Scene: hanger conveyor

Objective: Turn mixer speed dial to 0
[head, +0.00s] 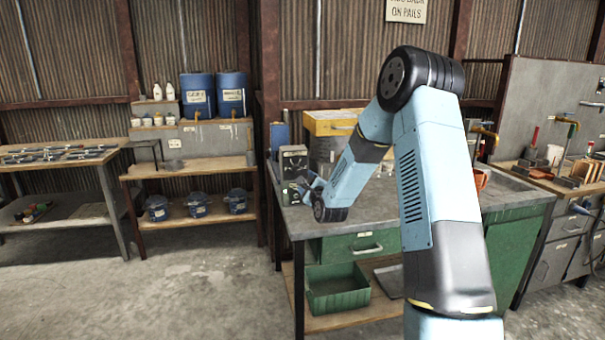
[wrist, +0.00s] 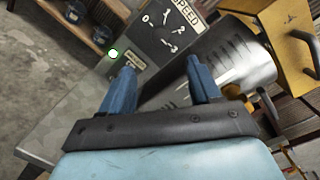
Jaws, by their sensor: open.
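The mixer's dark control box (head: 293,160) stands at the left end of the grey workbench. In the wrist view its speed dial panel (wrist: 163,33) shows, tilted, with a SPEED label and white numbers running from 0 to 3. The dial's pointer is too small to read surely. A lit pale green-white button (wrist: 113,54) is at the panel's left edge. My gripper (wrist: 160,68) has its two blue fingers apart, with nothing between them, below the dial and apart from it. In the head view my gripper (head: 308,184) is beside the box, partly hidden by my wrist.
A shiny metal vessel (wrist: 235,65) is close to the right finger in the wrist view. A green crate (head: 337,290) is on the shelf below. The floor (head: 150,300) at left is clear.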

